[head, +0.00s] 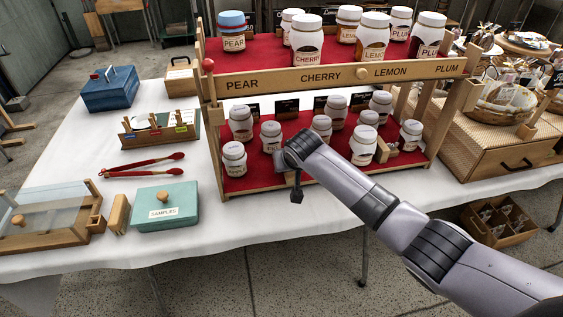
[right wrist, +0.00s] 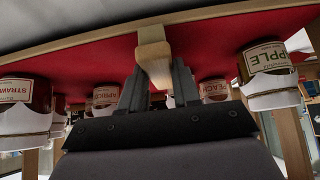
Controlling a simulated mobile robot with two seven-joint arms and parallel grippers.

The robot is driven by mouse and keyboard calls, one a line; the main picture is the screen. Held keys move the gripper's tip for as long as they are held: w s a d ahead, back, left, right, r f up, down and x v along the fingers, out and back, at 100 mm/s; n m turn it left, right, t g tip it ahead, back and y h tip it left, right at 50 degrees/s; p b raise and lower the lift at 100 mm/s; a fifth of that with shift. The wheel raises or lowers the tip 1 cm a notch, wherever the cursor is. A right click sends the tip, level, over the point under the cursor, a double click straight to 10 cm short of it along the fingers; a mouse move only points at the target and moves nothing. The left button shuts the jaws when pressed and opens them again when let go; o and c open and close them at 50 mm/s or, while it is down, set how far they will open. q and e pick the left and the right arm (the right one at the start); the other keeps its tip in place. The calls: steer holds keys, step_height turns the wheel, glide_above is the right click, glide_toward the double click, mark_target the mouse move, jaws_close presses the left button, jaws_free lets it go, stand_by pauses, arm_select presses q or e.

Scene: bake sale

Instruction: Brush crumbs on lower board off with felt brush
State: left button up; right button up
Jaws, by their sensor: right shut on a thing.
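The lower board (head: 236,184) is a red surface with a wooden edge, holding several white-lidded jars. It also shows in the right wrist view (right wrist: 100,60), where the picture is upside down. My right gripper (right wrist: 158,88) is low over the board among the jars, shut on a pale wooden block (right wrist: 154,58) that looks like the felt brush. The brush is at the board's wooden edge; I cannot tell whether its felt touches the red surface. In the head view my right wrist hides the fingers and brush. I cannot make out crumbs. My left gripper is not in view.
Jars stand close by on both sides, including an apple jar (right wrist: 268,75) and a strawberry jar (right wrist: 25,105). The upper shelf (head: 340,78) with more jars is overhead. Red tongs (head: 145,163) and a teal samples box (head: 165,208) lie left on the white cloth.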

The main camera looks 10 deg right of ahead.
steer(key=shift+d+p, duration=0.65)
steer(key=shift+d, duration=1.05)
steer(key=shift+s+a+b, duration=0.1)
steer(key=shift+a+b, duration=0.35)
steer(key=shift+a, duration=2.6)
steer(key=shift+s+a+f+b, duration=0.1)
steer(key=shift+a+b, duration=1.05)
steer(key=shift+a, duration=1.7)
steer(key=shift+d+r+p, duration=0.2)
steer(key=shift+d+p, duration=0.9)
steer(key=shift+d, duration=0.15)
steer(key=shift+d+f+p, duration=0.2)
steer(key=shift+d+p, duration=0.65)
steer(key=shift+d, duration=0.95)
steer(key=shift+d+p, duration=0.65)
steer(key=shift+d, duration=0.45)
steer(key=shift+w+d+p, duration=0.2)
steer(key=shift+d+p, duration=0.5)
steer(key=shift+d, duration=1.1)
steer(key=shift+a+r, duration=0.1)
steer(key=shift+r, duration=0.15)
